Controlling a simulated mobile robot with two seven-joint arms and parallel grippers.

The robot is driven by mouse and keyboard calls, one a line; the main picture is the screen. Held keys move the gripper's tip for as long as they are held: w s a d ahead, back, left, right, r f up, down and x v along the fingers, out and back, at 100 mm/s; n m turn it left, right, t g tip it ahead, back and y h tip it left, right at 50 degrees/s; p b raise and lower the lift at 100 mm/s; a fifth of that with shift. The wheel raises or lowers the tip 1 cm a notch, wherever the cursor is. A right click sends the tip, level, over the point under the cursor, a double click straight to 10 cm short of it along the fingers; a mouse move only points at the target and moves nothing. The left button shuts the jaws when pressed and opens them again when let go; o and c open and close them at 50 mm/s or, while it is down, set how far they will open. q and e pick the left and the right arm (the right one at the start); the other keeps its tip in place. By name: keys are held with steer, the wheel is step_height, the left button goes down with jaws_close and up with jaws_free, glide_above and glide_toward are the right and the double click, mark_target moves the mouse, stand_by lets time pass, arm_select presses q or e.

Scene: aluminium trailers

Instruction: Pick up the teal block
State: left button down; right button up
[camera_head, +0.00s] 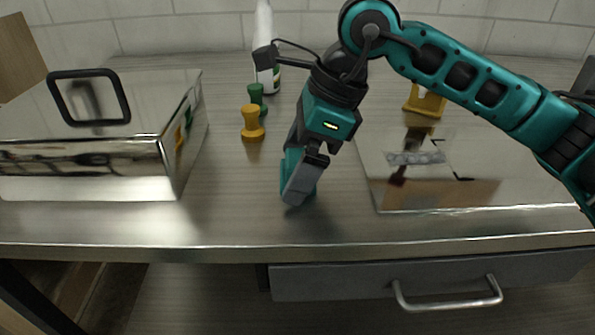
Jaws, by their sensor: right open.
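My right gripper (299,192) reaches down to the table in the middle of the view, its grey fingers pointing at the surface. It is open. The teal block (284,186) shows as small teal patches at the fingertips, low on the table. The fingers hide most of it, and its teal is close to that of my arm. I cannot tell whether the fingers touch it. My left gripper is not in view.
A shiny metal box with a black handle (90,118) stands at the left. The table's front edge is close.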

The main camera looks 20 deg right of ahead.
mark_target(298, 156)
steer(key=c, duration=1.1)
steer(key=shift+r, duration=0.1)
step_height(298, 156, up, 20)
steer(key=p, duration=0.4)
steer(key=o, duration=0.5)
steer(key=c, duration=0.4)
steer(key=shift+o, duration=0.2)
